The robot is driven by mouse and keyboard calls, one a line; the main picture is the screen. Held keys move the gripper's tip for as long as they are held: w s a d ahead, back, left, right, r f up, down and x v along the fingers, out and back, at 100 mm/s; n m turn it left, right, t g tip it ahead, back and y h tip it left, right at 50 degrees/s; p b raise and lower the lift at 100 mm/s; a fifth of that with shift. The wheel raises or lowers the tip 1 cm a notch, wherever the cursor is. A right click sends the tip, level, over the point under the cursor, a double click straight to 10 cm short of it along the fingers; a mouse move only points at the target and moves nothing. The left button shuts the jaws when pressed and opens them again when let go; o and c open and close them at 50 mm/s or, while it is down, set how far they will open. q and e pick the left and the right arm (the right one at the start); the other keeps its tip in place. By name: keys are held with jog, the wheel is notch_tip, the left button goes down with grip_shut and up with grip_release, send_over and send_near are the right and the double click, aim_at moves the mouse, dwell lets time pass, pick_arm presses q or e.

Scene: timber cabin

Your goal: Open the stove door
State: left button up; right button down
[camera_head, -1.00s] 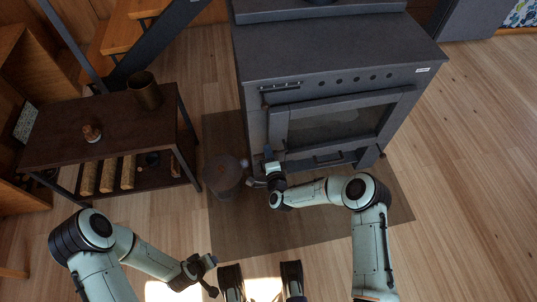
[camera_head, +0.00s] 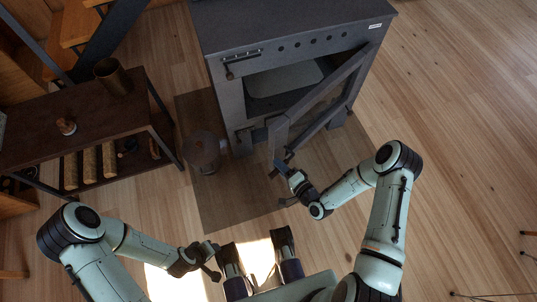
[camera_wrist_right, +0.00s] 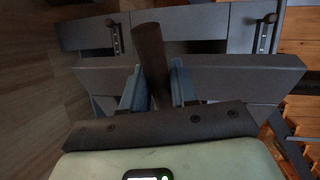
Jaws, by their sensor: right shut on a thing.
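The dark grey stove (camera_head: 290,60) stands at the top middle of the head view. Its door (camera_head: 322,97) is swung partly open, hinged on the right, with its free left edge pulled out towards me and a dark gap showing the inside. My right gripper (camera_head: 281,166) is at that free edge. In the right wrist view my right gripper (camera_wrist_right: 158,88) is shut on the dark bar-like door handle (camera_wrist_right: 149,55). My left gripper (camera_head: 211,260) is at the lower left, away from the stove; its fingers are too small to judge.
A dark shelf table (camera_head: 75,125) with logs on its lower level stands at the left. A round metal pot (camera_head: 203,150) stands on the mat (camera_head: 225,205) left of the door.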

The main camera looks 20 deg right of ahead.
jog(key=shift+s+d, duration=0.25)
jog(key=shift+s, duration=0.1)
pick_arm(q)
jog(key=shift+s, duration=0.1)
pick_arm(e)
jog(key=shift+f, duration=0.1)
jog(key=c, duration=1)
grip_release()
pick_arm(q)
jog(key=s, duration=0.1)
jog(key=s+d+r+p, duration=0.1)
jog(key=s+r+g+p, duration=0.1)
jog(key=shift+d+r, duration=0.15)
jog(key=shift+d, duration=0.1)
pick_arm(e)
jog(key=v, duration=1.3)
jog(key=shift+s, duration=0.15)
